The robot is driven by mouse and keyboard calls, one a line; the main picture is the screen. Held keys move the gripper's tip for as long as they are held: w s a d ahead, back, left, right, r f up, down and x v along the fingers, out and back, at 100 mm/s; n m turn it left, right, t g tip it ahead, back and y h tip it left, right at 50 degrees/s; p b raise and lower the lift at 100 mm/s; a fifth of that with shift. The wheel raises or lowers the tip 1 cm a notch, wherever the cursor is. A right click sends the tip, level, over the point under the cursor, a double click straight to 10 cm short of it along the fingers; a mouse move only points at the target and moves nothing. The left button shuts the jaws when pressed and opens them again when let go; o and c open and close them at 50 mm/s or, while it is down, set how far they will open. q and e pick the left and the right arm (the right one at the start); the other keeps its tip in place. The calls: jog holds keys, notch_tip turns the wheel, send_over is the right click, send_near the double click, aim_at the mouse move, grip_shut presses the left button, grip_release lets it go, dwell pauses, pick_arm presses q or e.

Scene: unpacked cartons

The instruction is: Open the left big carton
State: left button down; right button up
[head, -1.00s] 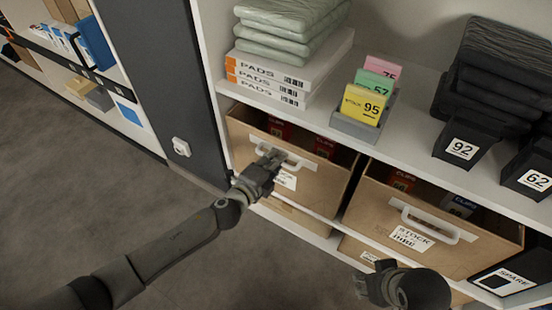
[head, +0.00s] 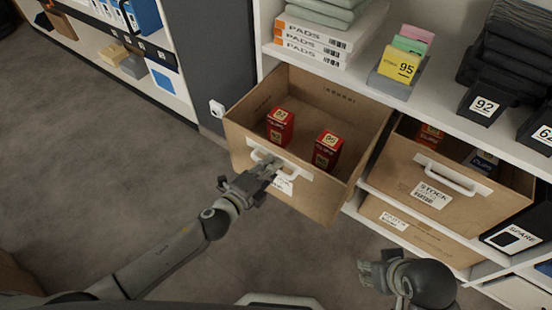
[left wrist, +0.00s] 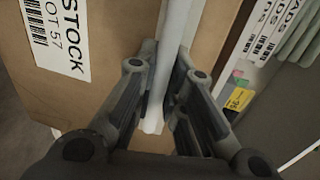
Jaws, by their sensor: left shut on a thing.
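The left big carton (head: 305,195) is a brown drawer-like box, pulled well out of the shelf, with its inside showing. Two red boxes stand in it: one on the left (head: 280,127) and one on the right (head: 327,150). My left gripper (head: 262,172) is at the carton's white front handle (head: 300,170). In the left wrist view, its two fingers (left wrist: 162,110) are on either side of the white handle bar (left wrist: 176,40), shut on it. The stock label (left wrist: 62,40) is beside the bar. My right gripper (head: 372,272) is low at the right, away from the cartons; its finger gap is unclear.
The right big carton (head: 400,170) sits in the shelf beside the left one, with a white handle. The shelf board above (head: 440,115) carries pads, a grey card holder (head: 395,85) and black bins (head: 480,105). Grey floor (head: 90,150) is free at the left.

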pick_arm(q)
jog(key=shift+v, duration=0.95)
jog(key=shift+f, duration=0.25)
jog(key=c, duration=1.5)
grip_release()
jog(key=shift+s+a, duration=0.1)
jog(key=v, duration=1.2)
